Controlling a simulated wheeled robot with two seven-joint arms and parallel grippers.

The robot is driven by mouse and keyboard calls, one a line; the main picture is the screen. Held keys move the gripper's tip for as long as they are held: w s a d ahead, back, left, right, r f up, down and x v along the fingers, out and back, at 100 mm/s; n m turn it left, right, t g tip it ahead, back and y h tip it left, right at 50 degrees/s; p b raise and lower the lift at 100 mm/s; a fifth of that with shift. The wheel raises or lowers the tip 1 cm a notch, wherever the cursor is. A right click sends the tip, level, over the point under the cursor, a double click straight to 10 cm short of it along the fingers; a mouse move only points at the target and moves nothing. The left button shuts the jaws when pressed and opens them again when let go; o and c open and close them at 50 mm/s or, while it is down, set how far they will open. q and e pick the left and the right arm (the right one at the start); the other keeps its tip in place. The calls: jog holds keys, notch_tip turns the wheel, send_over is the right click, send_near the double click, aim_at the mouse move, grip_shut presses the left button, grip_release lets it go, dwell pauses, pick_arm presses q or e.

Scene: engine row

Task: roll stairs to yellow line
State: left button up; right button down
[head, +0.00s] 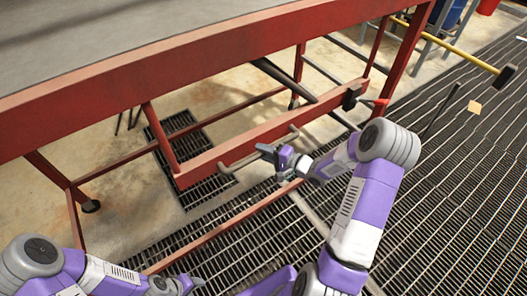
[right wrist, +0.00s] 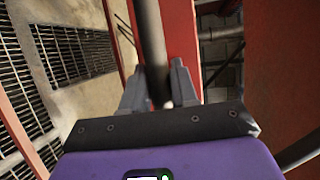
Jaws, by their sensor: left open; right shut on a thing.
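A large red metal frame (head: 130,85) with a flat grey top crosses the head view. No steps show, so I cannot tell whether it is the stairs. A grey bar (head: 243,161) is on its lower red beam. My right gripper (head: 268,152) is shut on this bar. In the right wrist view, the fingers (right wrist: 158,92) stand on either side of the grey bar (right wrist: 152,38), beside a red beam. My left gripper (head: 192,283) is low at the bottom edge, apart from the frame and mostly cut off. I see no painted yellow line.
Dark metal grating (head: 450,190) covers the floor at the right and front, with bare concrete (head: 120,190) under the frame. A yellow pole with a black end (head: 455,47) is at the upper right.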

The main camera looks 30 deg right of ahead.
jog(key=shift+w+d+r+p, duration=0.1)
jog(key=shift+d+r+p, duration=0.1)
jog(key=shift+d+p, duration=0.55)
jog(key=shift+d, duration=0.35)
jog(key=shift+d+f+h, duration=0.2)
jog(key=shift+d+h, duration=0.05)
jog(key=shift+h, duration=0.05)
jog(key=c, duration=1.3)
grip_release()
jog(key=o, duration=0.3)
jog(key=shift+a, duration=0.1)
jog(key=shift+o, duration=0.2)
jog(key=shift+a, duration=0.2)
jog(key=p+v, duration=0.1)
jog(key=v, duration=0.6)
jog(key=shift+s+d, duration=0.25)
